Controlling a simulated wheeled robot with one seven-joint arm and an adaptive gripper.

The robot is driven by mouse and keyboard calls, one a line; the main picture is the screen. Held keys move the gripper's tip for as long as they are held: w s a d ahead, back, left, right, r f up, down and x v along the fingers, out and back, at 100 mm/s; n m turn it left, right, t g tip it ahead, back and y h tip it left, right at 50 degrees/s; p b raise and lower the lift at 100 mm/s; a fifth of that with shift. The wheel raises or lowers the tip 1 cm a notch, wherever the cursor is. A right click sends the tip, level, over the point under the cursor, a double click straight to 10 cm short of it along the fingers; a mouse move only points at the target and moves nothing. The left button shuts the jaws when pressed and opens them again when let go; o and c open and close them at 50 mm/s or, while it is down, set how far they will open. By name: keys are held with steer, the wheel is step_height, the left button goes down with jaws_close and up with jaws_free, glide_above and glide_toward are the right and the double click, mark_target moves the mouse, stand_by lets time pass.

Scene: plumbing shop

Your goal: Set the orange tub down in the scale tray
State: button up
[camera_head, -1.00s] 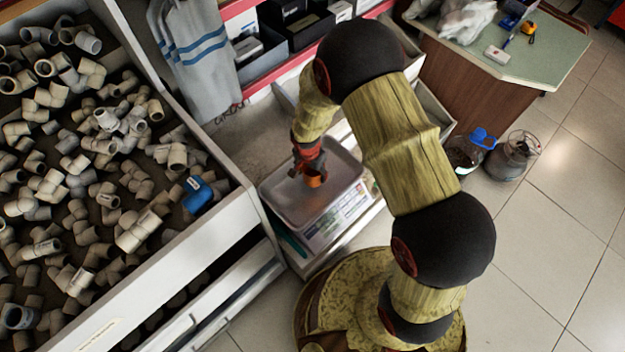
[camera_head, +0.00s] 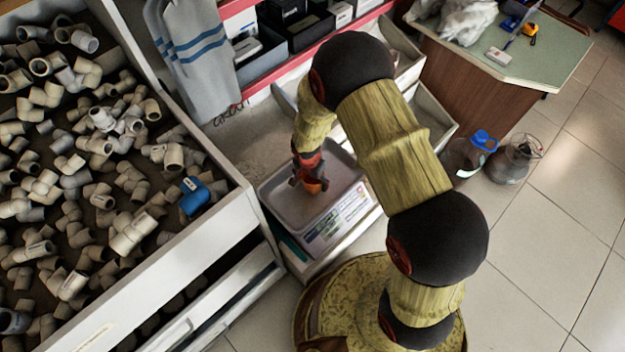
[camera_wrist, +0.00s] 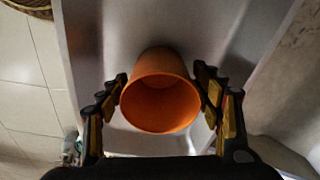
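The orange tub (camera_head: 315,187) is in the scale tray area, below my gripper (camera_head: 309,178) in the head view. In the wrist view the tub (camera_wrist: 160,98) is upside-on to the camera, its open mouth toward me, between the two fingers of my gripper (camera_wrist: 163,84). I cannot tell whether the tub's base touches the tray.
A large bin of grey pipe fittings (camera_head: 85,190) stands left of the scale, with a blue piece (camera_head: 195,196) near its edge. A grey towel (camera_head: 192,55) hangs behind. Shelf bins (camera_head: 297,28) are at the back. Bottles (camera_head: 468,152) stand on the floor at right.

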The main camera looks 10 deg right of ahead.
steer(key=shift+o, duration=0.8)
steer(key=shift+r, duration=0.15)
step_height(320, 180, up, 12)
steer(key=s+a+p, duration=0.1)
steer(key=p, duration=0.4)
steer(key=s+d+r+n+t, duration=0.1)
steer(key=d+r+n, duration=0.15)
steer(key=r, duration=1.05)
steer(key=s+d+r+n+t, duration=0.15)
steer(key=d+r, duration=0.25)
steer(key=r, duration=0.9)
steer(key=s+d+r+n+t, duration=0.1)
steer(key=s+d+r+n, duration=0.1)
steer(key=s+r, duration=0.4)
steer(key=s+d+r+n+t+y, duration=0.1)
steer(key=s+d+r+n, duration=0.1)
steer(key=s+r, duration=0.5)
steer(key=s, duration=0.4)
steer(key=shift+d+r, duration=0.3)
